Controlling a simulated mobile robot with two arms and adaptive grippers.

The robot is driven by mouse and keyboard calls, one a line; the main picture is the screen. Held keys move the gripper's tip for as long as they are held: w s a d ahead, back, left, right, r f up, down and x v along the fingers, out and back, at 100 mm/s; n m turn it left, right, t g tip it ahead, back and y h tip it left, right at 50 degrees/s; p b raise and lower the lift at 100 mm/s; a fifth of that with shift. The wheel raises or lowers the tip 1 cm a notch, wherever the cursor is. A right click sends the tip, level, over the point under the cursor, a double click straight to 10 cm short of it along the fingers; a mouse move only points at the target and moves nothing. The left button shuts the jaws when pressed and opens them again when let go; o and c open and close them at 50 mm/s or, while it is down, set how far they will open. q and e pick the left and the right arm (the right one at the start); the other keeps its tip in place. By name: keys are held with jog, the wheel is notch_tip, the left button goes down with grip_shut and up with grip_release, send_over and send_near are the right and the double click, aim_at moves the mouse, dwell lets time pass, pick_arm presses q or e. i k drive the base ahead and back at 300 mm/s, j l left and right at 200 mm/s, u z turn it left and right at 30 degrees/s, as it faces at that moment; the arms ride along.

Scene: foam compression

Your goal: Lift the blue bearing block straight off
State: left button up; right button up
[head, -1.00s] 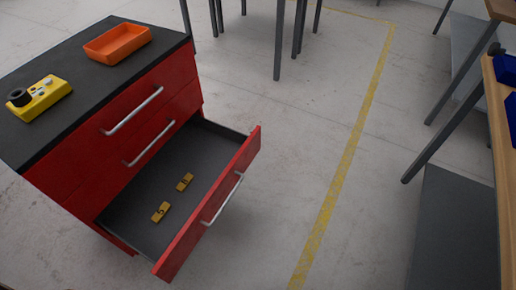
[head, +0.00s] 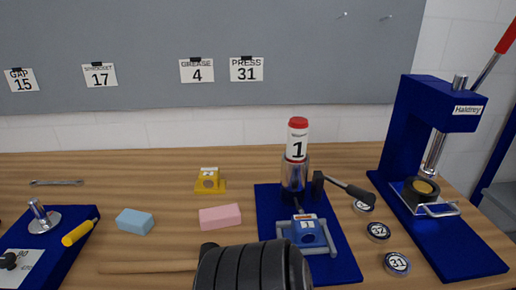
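The blue bearing block (head: 307,232) is small, with a pale label on its top. It sits in a grey metal fixture (head: 319,252) on a dark blue base plate (head: 338,271), in front of an upright metal post with a red-topped holder marked 1 (head: 298,140). A black-handled lever (head: 349,190) reaches right from the post. No gripper fingers show on or near the block. A dark ribbed cylinder (head: 250,268) fills the bottom centre; I cannot tell whether it is part of my arm.
A pink block (head: 220,217), a light blue block (head: 135,221) and a yellow bearing block (head: 209,181) lie on the wooden bench (head: 130,180). A blue press (head: 411,135) stands right, beside several numbered discs (head: 378,231). A wooden rod (head: 150,267) lies front left.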

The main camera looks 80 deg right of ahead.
aim_at(305, 231)
jog(key=z, duration=3.05)
jog(key=j+z, duration=0.1)
jog(key=j, duration=0.65)
